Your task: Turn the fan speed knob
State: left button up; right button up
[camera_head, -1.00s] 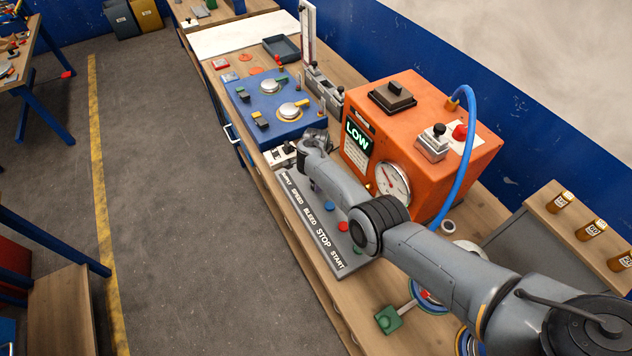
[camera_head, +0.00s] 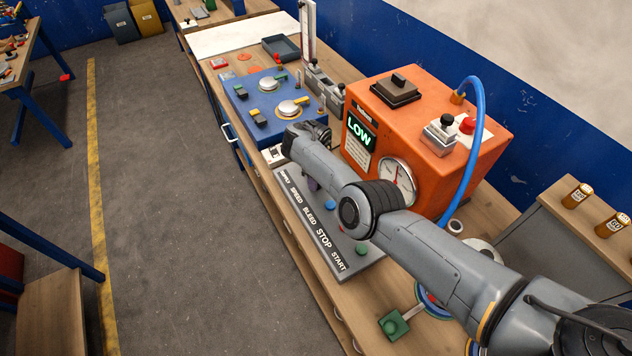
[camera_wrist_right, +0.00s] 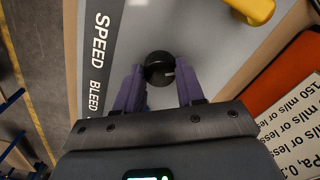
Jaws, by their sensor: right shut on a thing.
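The fan speed knob (camera_wrist_right: 158,68) is a round black knob with a pale pointer mark, beside the word SPEED in the right wrist view. My right gripper (camera_wrist_right: 160,76) has its two purple fingers on either side of the knob and is shut on it. In the head view my right gripper (camera_head: 313,184) is mostly hidden under my wrist, and the knob is hidden too. The grey control panel (camera_head: 295,207) carries the labels SUPPLY, SPEED, BLEED, STOP and START. My left gripper is not in view.
An orange box (camera_head: 440,90) with a LOW display (camera_head: 360,131), dial gauge (camera_head: 398,180) and blue hose (camera_head: 478,130) stands beside my right arm. A yellow handle (camera_wrist_right: 255,8) is near the knob.

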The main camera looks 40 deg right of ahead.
jog(key=shift+f+m+b, duration=0.1)
jog(key=shift+m+b, duration=0.35)
jog(key=shift+m, duration=0.35)
jog(key=o, duration=1)
jog(key=shift+o, duration=0.2)
notch_tip(320, 180, up, 11)
jog(key=p, duration=0.4)
jog(key=shift+p, duration=0.35)
